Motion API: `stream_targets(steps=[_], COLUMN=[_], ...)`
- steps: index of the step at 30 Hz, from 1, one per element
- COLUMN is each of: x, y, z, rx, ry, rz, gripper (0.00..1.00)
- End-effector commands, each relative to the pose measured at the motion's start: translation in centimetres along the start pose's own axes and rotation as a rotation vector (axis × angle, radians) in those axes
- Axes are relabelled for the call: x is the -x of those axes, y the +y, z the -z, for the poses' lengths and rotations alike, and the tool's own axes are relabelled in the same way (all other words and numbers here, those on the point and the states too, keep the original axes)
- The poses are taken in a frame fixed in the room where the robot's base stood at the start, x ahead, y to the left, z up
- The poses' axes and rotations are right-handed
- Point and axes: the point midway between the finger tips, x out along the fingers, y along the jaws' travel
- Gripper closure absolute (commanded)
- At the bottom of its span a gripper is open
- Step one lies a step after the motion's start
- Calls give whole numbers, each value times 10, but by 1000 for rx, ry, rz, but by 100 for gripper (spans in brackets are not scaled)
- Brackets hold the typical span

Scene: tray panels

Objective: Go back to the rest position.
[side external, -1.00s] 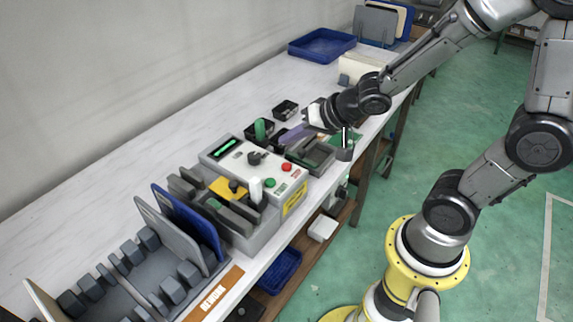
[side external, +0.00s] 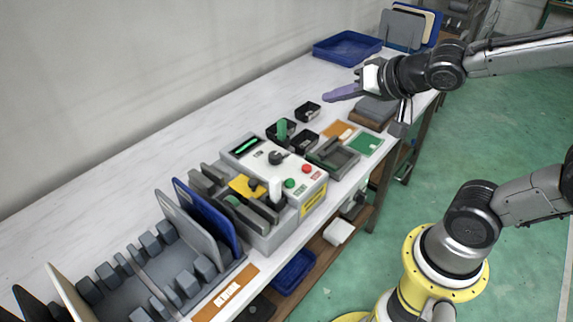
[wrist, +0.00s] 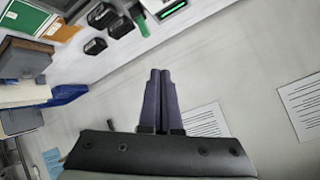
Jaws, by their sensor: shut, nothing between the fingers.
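My gripper (side external: 343,93) is raised above the far half of the bench in the side view, with its purple fingers pointing left toward the wall. The wrist view also shows my gripper (wrist: 160,73), its two fingers together with nothing between them. It is apart from every object.
The control box (side external: 275,165) with knob and buttons stands mid-bench. Small black bins (side external: 308,112) and a grey tray (side external: 333,157) lie beyond it. Panels stand in a rack (side external: 145,272) at the near end. A blue tray (side external: 347,47) lies at the far end. Air around my gripper is clear.

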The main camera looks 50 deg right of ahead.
Motion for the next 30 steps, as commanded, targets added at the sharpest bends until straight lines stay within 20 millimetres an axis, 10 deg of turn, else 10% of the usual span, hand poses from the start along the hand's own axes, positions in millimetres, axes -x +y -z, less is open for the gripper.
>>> stream_targets(steps=[11,30], x=[96,108], y=[39,51], z=[-63,-91], rx=[425,624], ry=[-313,-475], rz=[-101,-82], gripper=[100,100])
